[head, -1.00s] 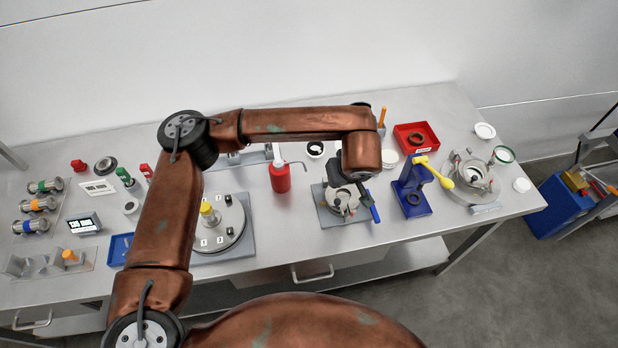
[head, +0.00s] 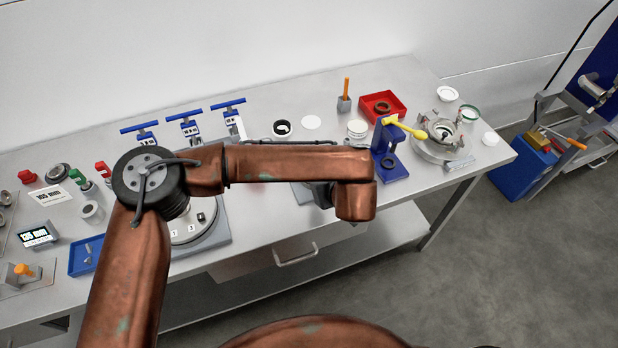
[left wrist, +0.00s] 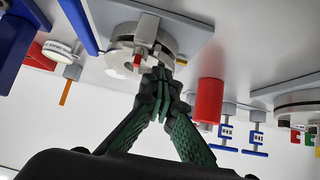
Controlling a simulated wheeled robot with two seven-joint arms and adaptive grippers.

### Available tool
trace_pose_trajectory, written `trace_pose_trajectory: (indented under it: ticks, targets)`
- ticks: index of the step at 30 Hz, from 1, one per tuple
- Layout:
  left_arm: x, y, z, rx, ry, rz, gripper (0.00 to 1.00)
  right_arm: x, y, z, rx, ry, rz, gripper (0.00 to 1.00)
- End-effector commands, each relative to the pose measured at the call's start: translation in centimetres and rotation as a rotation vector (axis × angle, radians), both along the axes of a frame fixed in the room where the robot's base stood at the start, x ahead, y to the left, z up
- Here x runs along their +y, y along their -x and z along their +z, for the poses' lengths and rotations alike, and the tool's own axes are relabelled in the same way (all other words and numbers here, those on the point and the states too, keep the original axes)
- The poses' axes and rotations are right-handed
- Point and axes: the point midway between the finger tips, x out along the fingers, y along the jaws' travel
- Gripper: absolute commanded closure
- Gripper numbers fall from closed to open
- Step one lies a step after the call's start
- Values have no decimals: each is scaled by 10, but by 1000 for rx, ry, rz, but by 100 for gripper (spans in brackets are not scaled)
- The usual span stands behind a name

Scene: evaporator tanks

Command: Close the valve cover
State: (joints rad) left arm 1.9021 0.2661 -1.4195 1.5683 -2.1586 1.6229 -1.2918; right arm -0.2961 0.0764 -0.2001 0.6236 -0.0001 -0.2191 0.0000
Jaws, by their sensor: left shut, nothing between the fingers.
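The valve unit, a round metal body (left wrist: 128,40) on a grey plate (left wrist: 190,14), shows upside down at the top of the left wrist view. A blue bar (left wrist: 76,24) lies beside it. My left gripper (left wrist: 160,76) has its green-black fingers together and empty, with the tips right at the near side of the metal body. I cannot tell whether they touch it. In the head view my left arm hides the valve body and most of the gripper; only a bit of the plate (head: 301,194) shows. The cover's position is unclear. My right gripper is out of view.
A red bottle (left wrist: 208,98) stands close beside the gripper in the left wrist view. A blue stand with a yellow lever (head: 391,165) and a red tray (head: 397,100) are right of my arm. Blue-handled valves (head: 184,127) stand behind it. The table's front edge is near.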

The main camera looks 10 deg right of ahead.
Motion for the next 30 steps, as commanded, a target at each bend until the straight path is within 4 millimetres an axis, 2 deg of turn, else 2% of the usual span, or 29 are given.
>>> trace_pose_trajectory:
  ticks: [1, 14, 19, 23, 30]
  targets:
    - [3, 1, -11, 14, -7, 2, 100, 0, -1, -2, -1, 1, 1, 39]
    - [5, -1, -7, 8, -5, 7, 100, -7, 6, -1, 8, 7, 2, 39]
    - [5, -1, 9, 6, -5, 8, 100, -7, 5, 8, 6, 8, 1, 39]
    - [7, 0, 36, 7, -6, 10, 100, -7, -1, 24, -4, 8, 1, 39]
    - [0, 50, 8, 15, -11, 3, 100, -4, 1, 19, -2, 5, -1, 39]
